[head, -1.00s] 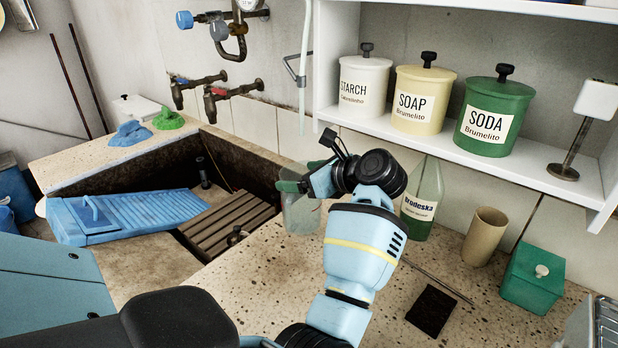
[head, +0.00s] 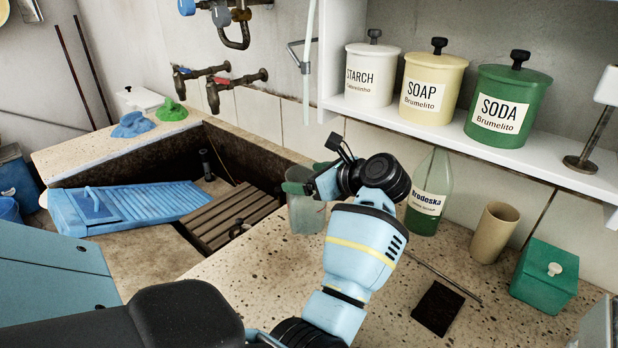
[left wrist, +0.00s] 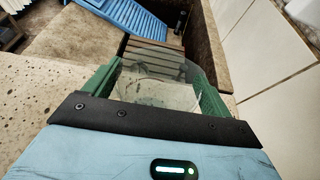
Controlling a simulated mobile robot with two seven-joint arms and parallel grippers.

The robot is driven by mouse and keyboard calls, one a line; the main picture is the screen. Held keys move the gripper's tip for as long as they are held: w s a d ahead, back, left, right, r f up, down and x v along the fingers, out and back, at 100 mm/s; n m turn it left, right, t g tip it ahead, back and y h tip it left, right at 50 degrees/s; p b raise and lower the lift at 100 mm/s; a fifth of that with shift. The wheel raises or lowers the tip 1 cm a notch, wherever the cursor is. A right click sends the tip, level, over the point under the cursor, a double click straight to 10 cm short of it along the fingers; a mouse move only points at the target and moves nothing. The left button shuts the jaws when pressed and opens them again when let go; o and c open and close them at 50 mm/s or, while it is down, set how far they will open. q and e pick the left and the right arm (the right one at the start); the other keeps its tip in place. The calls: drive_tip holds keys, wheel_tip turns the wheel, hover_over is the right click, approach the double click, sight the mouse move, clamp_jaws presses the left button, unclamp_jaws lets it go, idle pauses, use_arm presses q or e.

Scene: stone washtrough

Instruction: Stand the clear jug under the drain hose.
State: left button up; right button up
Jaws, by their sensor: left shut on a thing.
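The clear jug (head: 306,217) is upright near the inner edge of the stone counter, beside the trough opening. My left gripper (head: 300,188) is shut on the jug near its upper part. In the left wrist view the clear jug (left wrist: 158,92) sits between the green fingers of my left gripper (left wrist: 158,88). The drain hose (head: 309,55) is a pale tube hanging down beside the shelf, held by a metal bracket. Its lower end appears above the jug in the picture, but I cannot tell their depth. Whether the jug's base touches the counter is unclear. My right gripper is out of view.
A beige cup (head: 493,232), a green box (head: 545,275) and a dark pad (head: 438,308) lie further right. A blue washboard (head: 135,206) rests over the trough. A shelf (head: 560,165) overhangs the counter.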

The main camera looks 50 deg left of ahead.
use_arm(q)
drive_tip(key=o, duration=0.9)
drive_tip(key=shift+f, duration=0.15)
drive_tip(key=shift+c, duration=0.2)
drive_tip(key=o, duration=0.3)
drive_tip(key=shift+r, duration=0.3)
drive_tip(key=shift+b+v, duration=0.45)
drive_tip(key=shift+v, duration=3.35)
